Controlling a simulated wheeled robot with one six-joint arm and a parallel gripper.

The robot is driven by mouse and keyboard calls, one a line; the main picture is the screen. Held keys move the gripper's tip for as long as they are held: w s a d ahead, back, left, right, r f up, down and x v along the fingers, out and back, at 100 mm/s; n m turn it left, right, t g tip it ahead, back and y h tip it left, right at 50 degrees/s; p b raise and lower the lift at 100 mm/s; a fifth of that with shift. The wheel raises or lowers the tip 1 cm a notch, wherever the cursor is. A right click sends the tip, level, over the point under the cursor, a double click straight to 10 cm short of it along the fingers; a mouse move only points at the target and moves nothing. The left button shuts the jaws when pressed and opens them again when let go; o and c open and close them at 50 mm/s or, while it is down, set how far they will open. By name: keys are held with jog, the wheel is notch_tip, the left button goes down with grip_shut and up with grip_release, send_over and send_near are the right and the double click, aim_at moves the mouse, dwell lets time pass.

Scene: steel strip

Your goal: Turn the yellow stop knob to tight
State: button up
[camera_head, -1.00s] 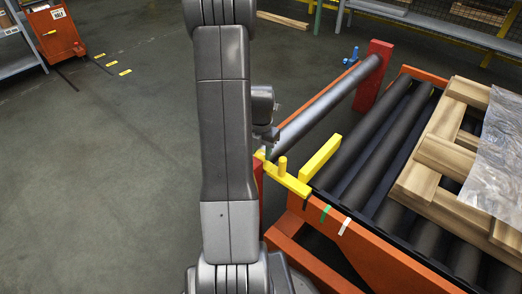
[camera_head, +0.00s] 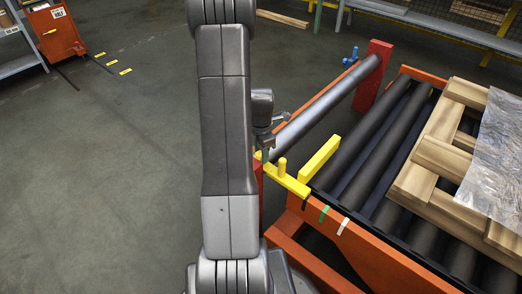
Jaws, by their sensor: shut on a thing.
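The yellow stop (camera_head: 287,181) is a flat arm with an upright peg (camera_head: 282,167) and a raised bar (camera_head: 320,158), at the near left corner of the roller conveyor. My gripper (camera_head: 266,153) is small and partly hidden behind my arm. Its fingers point down at the left end of the yellow stop, left of the peg, and are shut on a yellow part there, apparently the knob. The knob itself is mostly hidden, so its turn cannot be read.
The orange conveyor frame (camera_head: 375,246) carries black, green and white marks near the stop. A grey roller (camera_head: 325,110) runs to a red post (camera_head: 373,78) behind the gripper. A wooden pallet (camera_head: 440,158) with plastic film lies on the rollers.

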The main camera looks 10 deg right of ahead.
jog(key=shift+m, duration=0.6)
jog(key=o, duration=1)
jog(key=shift+s, duration=0.1)
